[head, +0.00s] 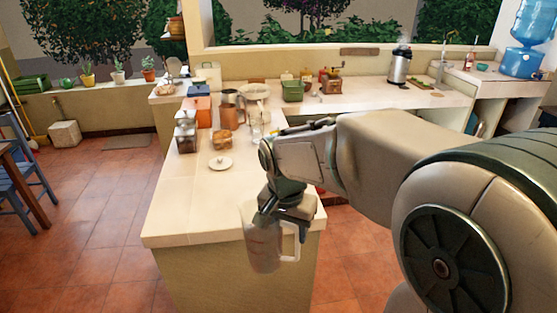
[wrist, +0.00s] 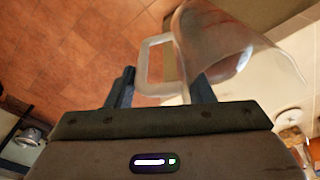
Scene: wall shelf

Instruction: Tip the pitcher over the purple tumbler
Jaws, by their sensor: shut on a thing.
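The pitcher (head: 264,248) is clear with a pale pinkish tint, and its handle faces right in the head view. It looks close to upright, in front of the counter's near edge. My gripper (head: 279,205) is shut on it from above. In the wrist view my gripper (wrist: 163,82) has its fingers on either side of the pitcher's pale handle, and the pitcher's wide clear body (wrist: 212,45) lies beyond them. I cannot make out a purple tumbler in either view; my arm hides part of the counter.
The near end of the counter (head: 185,215) is mostly bare. A white round lid (head: 220,163), a jar of brown food (head: 221,141), canisters (head: 186,134) and a brown jug (head: 231,110) stand farther back.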

